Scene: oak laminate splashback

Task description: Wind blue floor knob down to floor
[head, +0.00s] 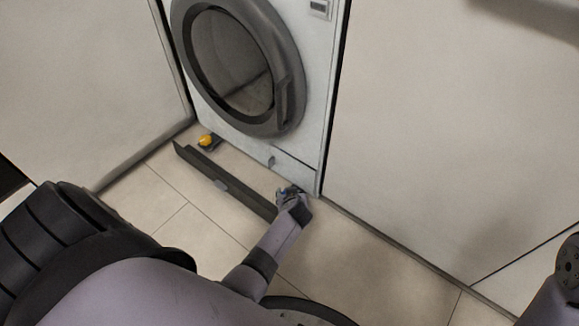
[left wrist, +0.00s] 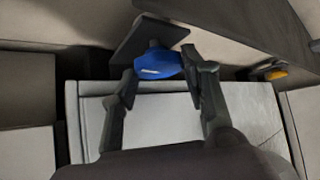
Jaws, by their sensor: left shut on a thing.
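The blue floor knob (left wrist: 158,65) sits between the two fingers of my left gripper (left wrist: 161,74) in the left wrist view, with a dark flat plate (left wrist: 150,36) beside it. The gripper is shut on the knob. In the head view my left gripper (head: 291,194) is low at the front right corner of the washing machine (head: 305,100), close to the floor. How far the knob's foot is from the floor cannot be told. My right gripper is out of view.
A yellow knob (head: 207,140) is at the machine's front left corner and also shows in the left wrist view (left wrist: 275,73). A long dark plinth strip (head: 232,184) lies on the tiles before the machine. Cabinet panels (head: 440,130) stand close on both sides.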

